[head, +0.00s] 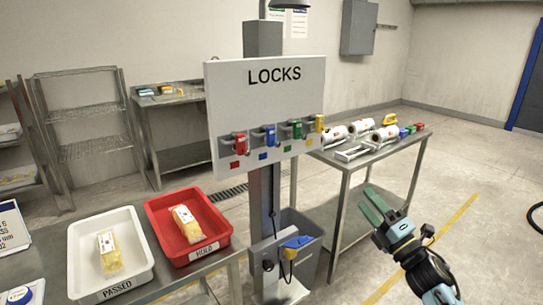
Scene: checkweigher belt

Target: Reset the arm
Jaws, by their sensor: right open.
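My right gripper (374,207) is at the lower right, with its green fingers pointing up and to the left. It is open and nothing shows between its fingers. My right arm reaches down to the lower edge. My left gripper is out of view.
A LOCKS board (267,105) holds red, blue, green and yellow padlocks. A white PASSED tray (77,262) and a red HOLD tray (160,213) each hold a yellow pack. A steel table (345,167) carries film rolls. Floor right of my gripper is mostly clear.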

